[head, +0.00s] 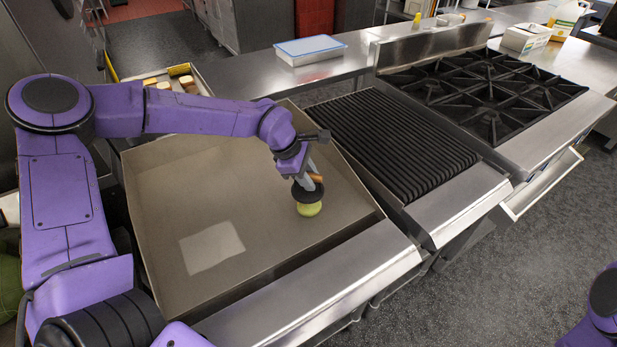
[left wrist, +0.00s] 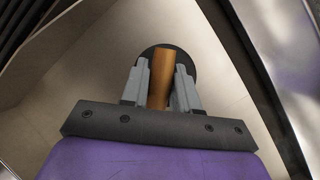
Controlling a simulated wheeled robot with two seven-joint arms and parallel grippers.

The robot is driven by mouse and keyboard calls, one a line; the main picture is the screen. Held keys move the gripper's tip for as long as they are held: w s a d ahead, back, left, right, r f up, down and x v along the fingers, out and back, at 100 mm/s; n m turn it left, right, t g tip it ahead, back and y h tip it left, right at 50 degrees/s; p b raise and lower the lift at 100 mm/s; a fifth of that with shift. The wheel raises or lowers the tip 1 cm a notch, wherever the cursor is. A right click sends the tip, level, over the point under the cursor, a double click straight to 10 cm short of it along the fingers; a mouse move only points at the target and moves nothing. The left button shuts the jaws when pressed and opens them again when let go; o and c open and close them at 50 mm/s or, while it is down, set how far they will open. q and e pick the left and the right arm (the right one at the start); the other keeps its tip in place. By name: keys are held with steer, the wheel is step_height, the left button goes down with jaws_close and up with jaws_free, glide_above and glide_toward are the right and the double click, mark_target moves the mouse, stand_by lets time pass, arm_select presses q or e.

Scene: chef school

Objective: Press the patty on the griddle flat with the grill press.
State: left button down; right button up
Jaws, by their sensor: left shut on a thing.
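My left gripper (head: 312,176) is shut on the wooden handle of the grill press, whose round black plate (head: 308,194) points down at the griddle. The left wrist view shows the wooden handle (left wrist: 162,78) between the two grey fingers (left wrist: 160,88), with the black plate (left wrist: 188,58) beyond it. The patty (head: 309,210), a yellow-green round, lies on the griddle (head: 170,190) right under the press. The press covers its upper part and seems to touch it, though a small gap cannot be ruled out. The left wrist view hides the patty.
The griddle has raised walls at its sides and back. A ribbed black grill (head: 390,140) stands to its right, then a burner range (head: 485,90). A tray with food pieces (head: 180,80) is behind the griddle. A blue-lidded container (head: 310,49) sits on the back counter.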

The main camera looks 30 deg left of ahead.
arm_select(q)
steer(key=shift+w+r+p, duration=0.1)
steer(key=shift+r+p, duration=1.6)
steer(key=shift+r, duration=0.65)
steer(key=shift+f, duration=0.15)
